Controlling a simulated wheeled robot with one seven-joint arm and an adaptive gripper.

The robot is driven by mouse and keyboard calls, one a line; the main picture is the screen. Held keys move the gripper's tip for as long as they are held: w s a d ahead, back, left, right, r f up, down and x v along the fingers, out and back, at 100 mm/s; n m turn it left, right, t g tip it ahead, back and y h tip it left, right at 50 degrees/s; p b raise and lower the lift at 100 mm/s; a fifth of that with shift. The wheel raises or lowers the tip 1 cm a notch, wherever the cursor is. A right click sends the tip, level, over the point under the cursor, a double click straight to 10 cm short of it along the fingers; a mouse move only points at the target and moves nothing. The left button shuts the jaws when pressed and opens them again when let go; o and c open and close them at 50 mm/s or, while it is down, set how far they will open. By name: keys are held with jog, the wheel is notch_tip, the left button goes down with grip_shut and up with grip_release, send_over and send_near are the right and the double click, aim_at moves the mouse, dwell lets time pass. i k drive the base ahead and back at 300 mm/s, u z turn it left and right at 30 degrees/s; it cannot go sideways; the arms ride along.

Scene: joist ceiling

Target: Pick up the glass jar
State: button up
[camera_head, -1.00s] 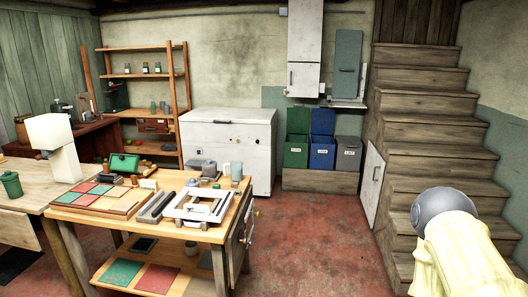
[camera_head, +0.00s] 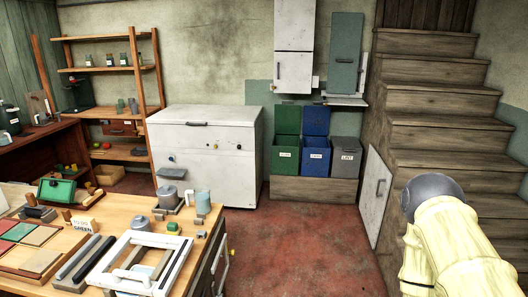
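Small jars with labels stand on the upper shelf at the left, among them one jar (camera_head: 109,59) in the middle of a short row. Greenish jar-like cylinders (camera_head: 133,105) stand on a lower shelf. A pale grey-blue cylinder (camera_head: 203,201) stands upright at the back right of the near table; I cannot tell if it is glass. I cannot tell which of these is the glass jar. My pale yellow arm is at the lower right, but my gripper is out of view.
The near wooden table (camera_head: 180,240) holds a white frame (camera_head: 172,262), a green box (camera_head: 60,190) and tools. Behind it stand a white chest (camera_head: 235,160) and green, blue and grey bins (camera_head: 316,160). Wooden stairs (camera_head: 430,130) rise at right. The red floor (camera_head: 300,240) between is clear.

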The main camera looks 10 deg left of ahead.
aim_at(120, 110)
jog(key=i, duration=4.6)
jog(key=u, duration=2.8)
jog(key=i, duration=2.7)
jog(key=u, duration=1.05)
